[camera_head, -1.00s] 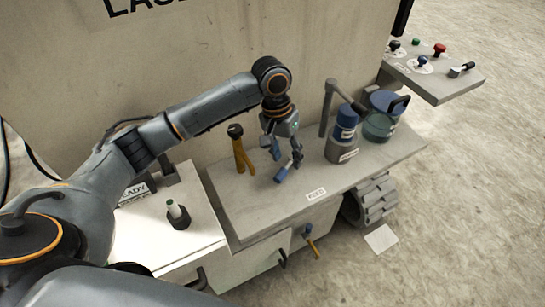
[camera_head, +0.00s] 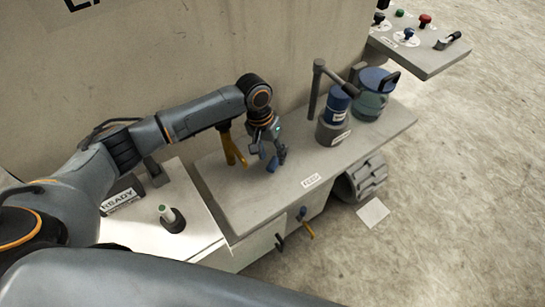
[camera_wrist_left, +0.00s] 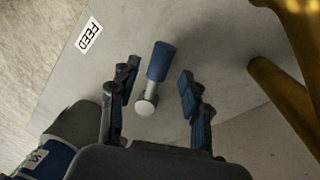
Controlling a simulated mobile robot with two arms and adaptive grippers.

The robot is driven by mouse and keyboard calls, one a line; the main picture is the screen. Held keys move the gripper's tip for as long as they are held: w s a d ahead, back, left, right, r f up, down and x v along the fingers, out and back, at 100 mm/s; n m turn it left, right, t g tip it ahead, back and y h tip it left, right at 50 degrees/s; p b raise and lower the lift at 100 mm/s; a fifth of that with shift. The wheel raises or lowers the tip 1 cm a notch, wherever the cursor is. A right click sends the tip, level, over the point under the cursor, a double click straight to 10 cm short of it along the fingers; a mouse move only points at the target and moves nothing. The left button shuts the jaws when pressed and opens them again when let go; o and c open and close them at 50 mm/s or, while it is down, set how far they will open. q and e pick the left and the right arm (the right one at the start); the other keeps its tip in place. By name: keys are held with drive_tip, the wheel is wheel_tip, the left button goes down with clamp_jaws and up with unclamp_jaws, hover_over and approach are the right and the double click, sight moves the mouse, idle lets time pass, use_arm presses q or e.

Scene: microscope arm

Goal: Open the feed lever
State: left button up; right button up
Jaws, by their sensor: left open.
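The feed lever, with a blue handle (camera_head: 271,164) and a pale metal shaft, stands on the grey shelf (camera_head: 290,205) behind the FEED label (camera_head: 311,181). The left wrist view shows its blue grip (camera_wrist_left: 161,60) and its round pale end (camera_wrist_left: 145,107). My left gripper (camera_head: 276,158) is over the lever, pointing down. In the wrist view its open fingers (camera_wrist_left: 157,80) are on either side of the lever, with gaps visible on both sides. The gripper partly hides the lever in the head view. My right gripper is not in view.
A yellow forked post (camera_head: 231,148) stands close left of the gripper. A blue jar (camera_head: 338,103) on a grey base and a blue-green pot (camera_head: 370,98) stand to the right. A small yellow-handled lever (camera_head: 306,225) hangs below the shelf's front edge. The shelf's front is clear.

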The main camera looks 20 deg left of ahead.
use_arm(q)
drive_tip(key=shift+d+f, duration=0.25)
drive_tip(key=shift+f, duration=0.9)
clamp_jaws()
